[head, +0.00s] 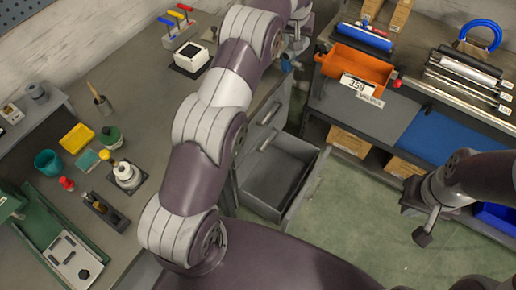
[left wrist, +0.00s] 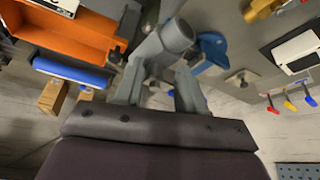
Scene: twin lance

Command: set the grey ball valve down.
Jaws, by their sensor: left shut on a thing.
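My left gripper (left wrist: 160,92) is shut on the grey ball valve (left wrist: 172,36), whose round grey end sticks out past the fingers in the left wrist view. A blue part (left wrist: 210,52) shows just beside it; I cannot tell whether it belongs to the valve. In the head view my left gripper (head: 297,38) is small and partly hidden by my arm, near the workbench's far right edge. My right gripper (head: 425,226) hangs over the floor by the shelf at the right; its finger opening is unclear.
The grey workbench (head: 150,90) carries a black-and-white box (head: 190,57), coloured-handled tools (head: 177,20) and several small items at the left. An open drawer (head: 275,178) juts out below it. An orange bin (head: 355,65) and a blue roll (head: 364,36) stand on the shelf unit.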

